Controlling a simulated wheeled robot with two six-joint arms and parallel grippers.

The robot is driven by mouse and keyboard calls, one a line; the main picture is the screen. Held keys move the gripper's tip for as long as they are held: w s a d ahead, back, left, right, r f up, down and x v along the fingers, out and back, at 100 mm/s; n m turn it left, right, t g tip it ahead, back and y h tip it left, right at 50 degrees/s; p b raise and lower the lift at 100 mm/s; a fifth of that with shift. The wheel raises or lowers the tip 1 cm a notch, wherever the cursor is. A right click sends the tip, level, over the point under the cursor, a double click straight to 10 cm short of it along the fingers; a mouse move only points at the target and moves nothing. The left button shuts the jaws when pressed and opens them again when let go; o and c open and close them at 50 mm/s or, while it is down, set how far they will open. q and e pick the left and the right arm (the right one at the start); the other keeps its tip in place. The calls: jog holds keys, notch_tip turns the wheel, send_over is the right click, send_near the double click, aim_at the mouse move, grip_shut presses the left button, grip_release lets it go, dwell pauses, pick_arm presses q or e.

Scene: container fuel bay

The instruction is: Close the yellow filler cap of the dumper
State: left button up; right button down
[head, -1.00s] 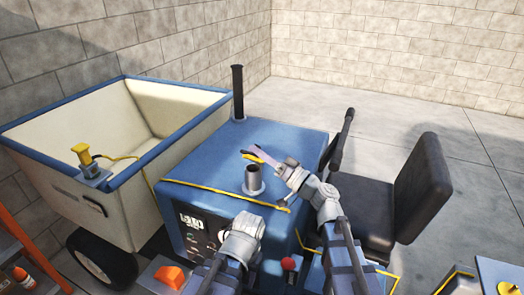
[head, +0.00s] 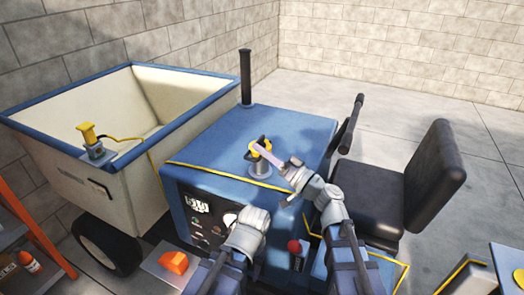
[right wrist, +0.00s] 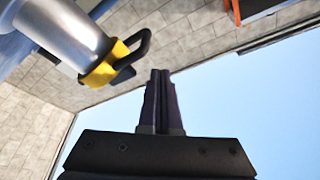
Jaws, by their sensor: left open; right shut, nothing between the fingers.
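The yellow filler cap (head: 261,145) is at the top of the grey filler neck (head: 261,165) on the dumper's blue hood. In the right wrist view the yellow cap (right wrist: 104,66) is at the end of the grey neck (right wrist: 65,30), with a black loop handle on it. I cannot tell whether it is fully seated. My right gripper (head: 268,153) is shut and empty, its fingers close beside the cap; in the right wrist view its tips are apart from the cap. My left gripper (head: 247,220) is open, low in front of the hood; its fingertips are hard to make out.
A black exhaust pipe (head: 245,78) rises behind the neck. The dumper's cream skip (head: 108,205) is at left, with a yellow-topped fitting (head: 88,135) on its rim.

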jog(key=shift+r, duration=0.1)
dwell(0.3)
pick_arm(q)
notch_tip(320, 180, up, 5)
jog(key=p, duration=0.5)
pick_arm(e)
notch_tip(320, 180, up, 4)
jog(key=r, duration=0.1)
pick_arm(q)
jog(key=f+b, duration=0.2)
jog(key=a+f+b, duration=0.1)
jog(key=f+b, duration=0.1)
jog(key=shift+s+f, duration=0.1)
jog(key=shift+f, duration=0.1)
pick_arm(e)
jog(key=s+d+f, duration=0.3)
jog(key=d+f, duration=0.1)
jog(key=d, duration=0.4)
jog(key=shift+s+d+f, duration=0.25)
jog(key=shift+s+d, duration=0.1)
